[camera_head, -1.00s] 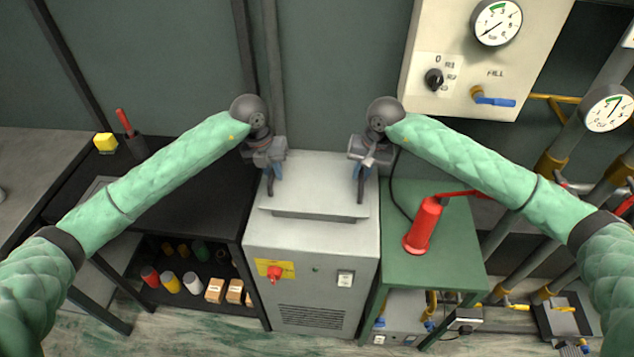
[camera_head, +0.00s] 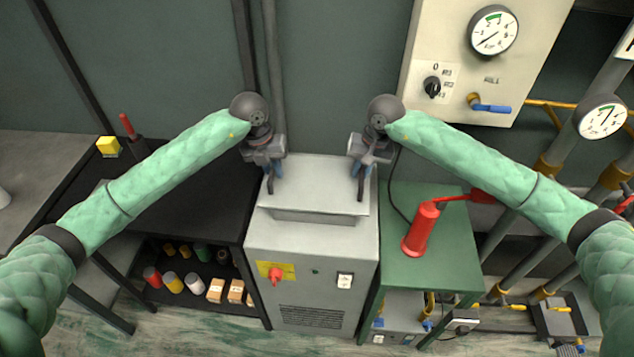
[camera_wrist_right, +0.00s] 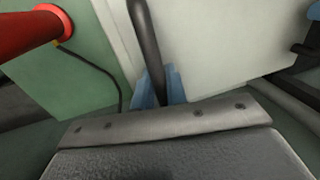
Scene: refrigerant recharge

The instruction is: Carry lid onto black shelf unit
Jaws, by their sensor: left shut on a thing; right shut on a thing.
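The grey lid (camera_head: 318,186) is a flat metal plate with a dark bar handle at each side. It is over the top of the grey cabinet (camera_head: 312,250), with a shadowed lip below its front edge; I cannot tell whether it touches. My left gripper (camera_head: 270,180) is shut on the lid's left handle. My right gripper (camera_head: 361,180) is shut on the right handle; in the right wrist view its blue fingertips (camera_wrist_right: 162,88) close around the dark bar (camera_wrist_right: 148,45). The black shelf unit (camera_head: 190,205) stands left of the cabinet, its top partly hidden by my left arm.
A red bottle (camera_head: 421,230) stands on the green table (camera_head: 440,265) to the right. A yellow block (camera_head: 108,146) and a red-handled tool (camera_head: 127,125) are at the shelf unit's back left. Jars and boxes (camera_head: 214,290) fill its lower shelf. The black top's visible middle is clear.

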